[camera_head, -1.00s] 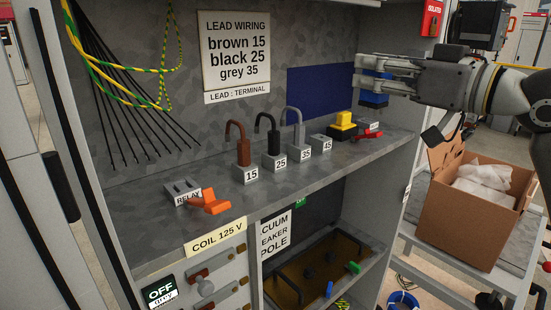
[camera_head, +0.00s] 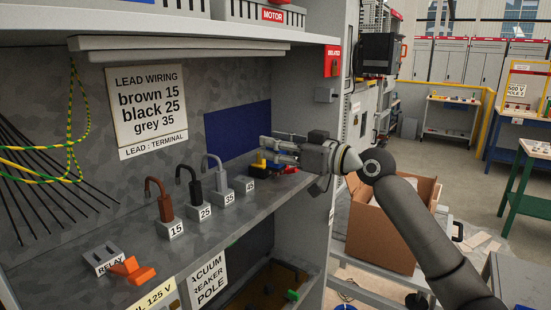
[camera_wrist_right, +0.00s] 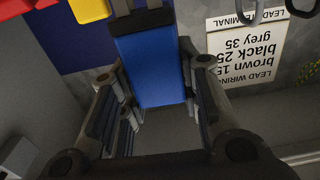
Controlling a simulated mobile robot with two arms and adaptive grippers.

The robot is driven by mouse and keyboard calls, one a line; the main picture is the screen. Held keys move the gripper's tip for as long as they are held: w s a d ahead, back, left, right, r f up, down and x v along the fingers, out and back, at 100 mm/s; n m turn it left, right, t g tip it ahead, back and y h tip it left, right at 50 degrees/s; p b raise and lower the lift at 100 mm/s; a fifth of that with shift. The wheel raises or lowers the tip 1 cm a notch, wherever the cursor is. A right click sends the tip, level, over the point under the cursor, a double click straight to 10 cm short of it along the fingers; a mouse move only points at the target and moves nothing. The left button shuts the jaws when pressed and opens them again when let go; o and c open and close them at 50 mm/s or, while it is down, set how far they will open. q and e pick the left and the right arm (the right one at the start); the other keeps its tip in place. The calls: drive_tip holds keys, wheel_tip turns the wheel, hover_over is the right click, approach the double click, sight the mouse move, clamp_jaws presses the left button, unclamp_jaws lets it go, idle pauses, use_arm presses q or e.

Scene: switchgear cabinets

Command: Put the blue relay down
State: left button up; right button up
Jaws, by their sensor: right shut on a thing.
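The blue relay (camera_wrist_right: 152,68) is between the fingers of my right gripper (camera_wrist_right: 150,112) in the wrist view. The gripper is shut on it. In the head view my right gripper (camera_head: 272,150) is at the right end of the cabinet shelf, in front of the blue panel, low over the yellow block (camera_head: 258,163) and the red lever (camera_head: 290,170). The gripper and those parts largely hide the relay there, so I cannot tell whether it touches the shelf. My left gripper is not in view.
The blue panel (camera_head: 235,130) is behind. An open cardboard box (camera_head: 380,235) stands right of the cabinet.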

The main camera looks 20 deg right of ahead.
sight(285, 165)
drive_tip(key=shift+w+f, duration=0.2)
drive_tip(key=shift+f, duration=0.05)
drive_tip(key=f, duration=0.1)
drive_tip(key=f+p, duration=0.1)
drive_tip(key=f, duration=0.1)
drive_tip(key=shift+w+p, duration=0.3)
drive_tip(key=shift+s+d+f, duration=0.1)
drive_tip(key=shift+d+f, duration=0.05)
drive_tip(key=shift+f, duration=0.2)
drive_tip(key=shift+f, duration=0.1)
drive_tip(key=o, duration=0.7)
drive_tip(key=shift+f, duration=0.15)
drive_tip(key=o, duration=0.5)
drive_tip(key=shift+c, duration=0.2)
